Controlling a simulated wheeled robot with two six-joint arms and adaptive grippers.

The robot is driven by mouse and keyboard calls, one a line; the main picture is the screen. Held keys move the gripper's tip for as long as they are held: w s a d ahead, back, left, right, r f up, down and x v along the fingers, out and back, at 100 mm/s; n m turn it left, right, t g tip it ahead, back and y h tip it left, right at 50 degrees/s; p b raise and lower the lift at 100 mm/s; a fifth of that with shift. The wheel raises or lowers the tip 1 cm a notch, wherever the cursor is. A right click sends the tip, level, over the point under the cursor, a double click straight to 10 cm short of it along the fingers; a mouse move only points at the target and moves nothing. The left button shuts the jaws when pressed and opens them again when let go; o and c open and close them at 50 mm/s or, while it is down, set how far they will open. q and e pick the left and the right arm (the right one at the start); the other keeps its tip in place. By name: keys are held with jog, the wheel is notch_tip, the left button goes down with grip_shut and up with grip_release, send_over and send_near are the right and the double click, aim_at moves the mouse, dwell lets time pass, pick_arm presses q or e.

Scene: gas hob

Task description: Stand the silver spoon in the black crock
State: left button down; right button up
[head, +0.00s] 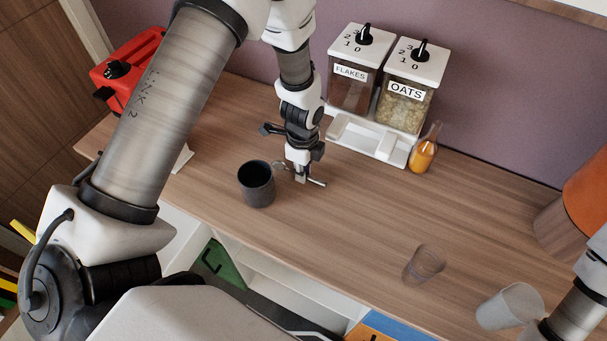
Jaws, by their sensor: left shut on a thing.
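The black crock (257,190) stands upright and open on the wooden counter, left of the picture's middle. My left gripper (301,177) points down just right of the crock, low over the counter. It is shut on the silver spoon (318,183). The spoon lies roughly level across the fingers, one end toward the crock's rim and the other sticking out to the right. Its middle is hidden by the fingers. I cannot tell whether it touches the counter.
Two dispensers labelled flakes (350,84) and oats (404,88) stand on a white base behind, with an orange bottle (424,152) beside them. A clear glass (424,264) and a pale tumbler (510,306) are at front right.

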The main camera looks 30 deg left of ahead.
pick_arm(q)
jog(key=shift+s+r, duration=0.25)
jog(key=shift+s, duration=0.1)
jog(key=shift+w+f, duration=0.15)
jog(key=shift+f, duration=0.2)
jog(key=c, duration=1.2)
grip_release()
jog(key=shift+w, duration=0.1)
jog(key=shift+o, duration=0.2)
jog(key=shift+r, duration=0.15)
jog(key=shift+r, duration=0.25)
notch_tip(320, 180, up, 12)
jog(key=p, duration=1.1)
